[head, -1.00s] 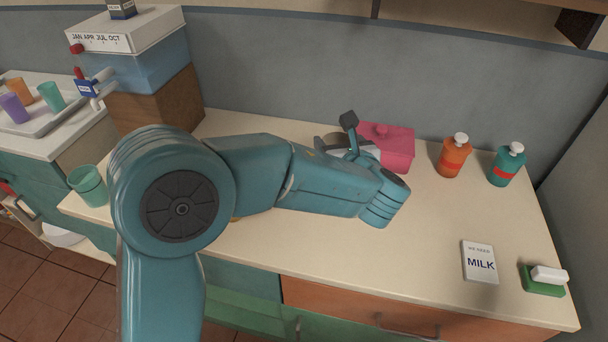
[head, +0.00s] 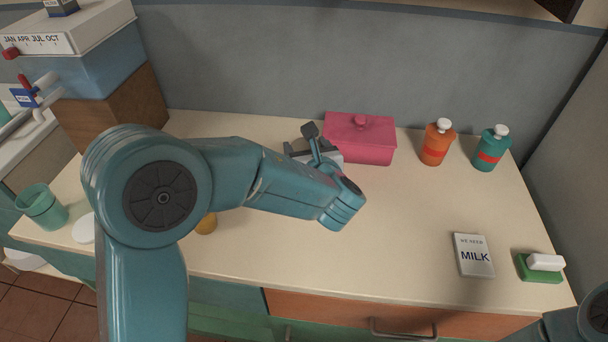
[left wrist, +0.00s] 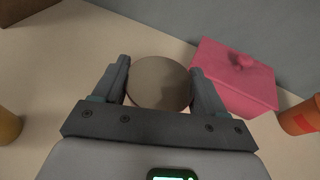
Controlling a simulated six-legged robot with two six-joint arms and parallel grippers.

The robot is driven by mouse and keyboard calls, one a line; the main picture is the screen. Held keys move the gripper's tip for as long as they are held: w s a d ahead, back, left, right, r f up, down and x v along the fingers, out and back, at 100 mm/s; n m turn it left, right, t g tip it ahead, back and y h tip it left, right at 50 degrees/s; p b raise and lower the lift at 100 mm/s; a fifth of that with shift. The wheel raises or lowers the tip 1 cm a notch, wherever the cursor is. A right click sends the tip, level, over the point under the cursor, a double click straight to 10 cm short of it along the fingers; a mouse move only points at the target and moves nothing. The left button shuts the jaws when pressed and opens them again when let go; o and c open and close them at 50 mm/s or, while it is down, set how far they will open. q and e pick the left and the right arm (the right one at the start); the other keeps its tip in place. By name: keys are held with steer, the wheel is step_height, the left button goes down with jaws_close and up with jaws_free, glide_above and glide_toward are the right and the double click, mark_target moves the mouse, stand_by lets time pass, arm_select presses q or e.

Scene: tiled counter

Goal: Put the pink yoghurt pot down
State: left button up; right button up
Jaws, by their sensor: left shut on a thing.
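My left gripper (head: 310,152) is at the back of the counter, left of the pink lidded box, and my own arm largely hides it in the head view. In the left wrist view its two fingers (left wrist: 160,66) are shut on a round-topped thing, which I take to be the yoghurt pot (left wrist: 160,84). My right gripper is not in view.
A pink lidded box (head: 358,140) stands close right of my left gripper. Beyond it are an orange bottle (head: 436,146) and a teal bottle (head: 490,150). A milk note (head: 474,256) and a green sponge holder (head: 538,272) lie front right. The counter's middle right is clear.

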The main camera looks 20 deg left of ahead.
arm_select(q)
step_height(320, 180, down, 8)
steer(key=shift+r+b, duration=0.15)
steer(key=shift+b, duration=0.15)
steer(key=shift+a+f, duration=0.1)
steer(key=shift+f, duration=0.1)
steer(key=o, duration=1.2)
steer(key=shift+o, duration=0.2)
steer(key=shift+r, duration=0.15)
steer(key=shift+r, duration=0.15)
steer(key=shift+o, duration=0.2)
steer(key=v, duration=1.2)
